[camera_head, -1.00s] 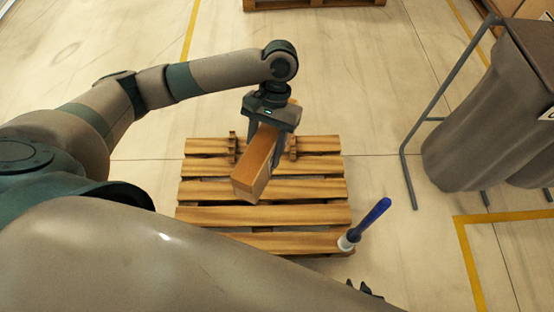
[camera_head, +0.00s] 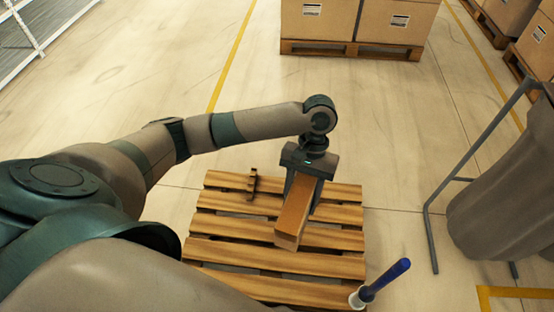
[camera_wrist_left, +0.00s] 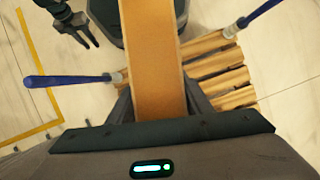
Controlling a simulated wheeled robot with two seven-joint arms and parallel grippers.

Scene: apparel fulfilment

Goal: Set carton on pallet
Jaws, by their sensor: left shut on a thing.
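The carton (camera_head: 293,213) is a long, narrow brown box. My left gripper (camera_head: 304,188) is shut on it, with one finger along each side. The carton is over the right half of the wooden slatted pallet (camera_head: 225,225), its long axis slanting a little; whether it touches the slats cannot be told. In the left wrist view the carton (camera_wrist_left: 153,60) fills the middle between the fingers, with pallet slats (camera_wrist_left: 222,70) to the right. My right gripper (camera_wrist_left: 87,40) shows at the top left of that view, away from the carton, its fingers apart.
A small brown bracket (camera_head: 252,185) stands on the pallet left of the carton. A blue-handled, white-ended tool (camera_head: 380,282) is at the near right corner. A grey bag on a frame (camera_head: 500,200) stands at right. Stacked boxes (camera_head: 395,22) stand behind; the floor between is clear.

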